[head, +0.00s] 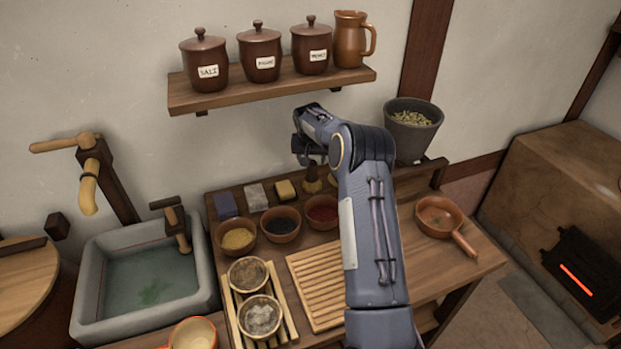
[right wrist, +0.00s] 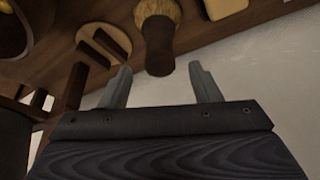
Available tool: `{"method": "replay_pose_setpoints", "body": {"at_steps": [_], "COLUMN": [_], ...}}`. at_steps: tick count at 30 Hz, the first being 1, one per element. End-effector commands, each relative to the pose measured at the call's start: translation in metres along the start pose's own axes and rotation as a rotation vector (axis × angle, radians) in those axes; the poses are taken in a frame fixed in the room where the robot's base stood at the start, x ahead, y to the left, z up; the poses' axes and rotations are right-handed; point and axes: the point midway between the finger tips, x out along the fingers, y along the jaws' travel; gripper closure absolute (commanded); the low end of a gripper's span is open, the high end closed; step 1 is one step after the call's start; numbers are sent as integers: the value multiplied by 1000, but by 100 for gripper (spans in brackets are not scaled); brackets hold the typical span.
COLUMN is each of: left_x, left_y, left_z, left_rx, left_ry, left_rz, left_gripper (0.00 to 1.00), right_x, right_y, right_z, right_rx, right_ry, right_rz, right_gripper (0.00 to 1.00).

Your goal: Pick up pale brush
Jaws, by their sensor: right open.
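A brush (head: 312,181) with pale tan bristles and a dark brown handle stands at the back of the wooden counter, bristles down. It also shows in the right wrist view (right wrist: 158,38), its handle end just beyond the gap between my fingertips. My right gripper (right wrist: 163,80) is open and empty; in the head view it hangs close above the brush, partly hidden by my arm. A pale round piece with a dark bar (right wrist: 104,46) lies beside the brush; I cannot tell what it is. My left gripper is not in view.
A yellow block (head: 286,190), a grey block (head: 257,197) and a blue block (head: 226,205) lie left of the brush. Bowls of yellow (head: 236,251), black (head: 280,237) and red powder (head: 322,226) stand in front. A shelf (head: 270,91) with jars hangs above.

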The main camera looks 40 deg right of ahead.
Motion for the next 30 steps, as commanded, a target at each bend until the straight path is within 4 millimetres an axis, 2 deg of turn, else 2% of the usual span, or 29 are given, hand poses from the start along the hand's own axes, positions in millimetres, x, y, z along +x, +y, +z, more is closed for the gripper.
{"method": "replay_pose_setpoints", "body": {"at_steps": [10,19,30], "left_x": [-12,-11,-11], "left_y": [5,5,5], "left_z": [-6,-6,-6], "left_rx": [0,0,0], "left_ry": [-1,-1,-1], "left_rz": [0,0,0], "left_gripper": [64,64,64], "right_x": [46,51,51], "right_y": [1,0,1], "right_z": [2,2,2], "right_rx": [-1,-1,-2], "right_ry": [-1,0,0], "right_rz": [-2,-3,-3], "right_gripper": [43,43,92]}}
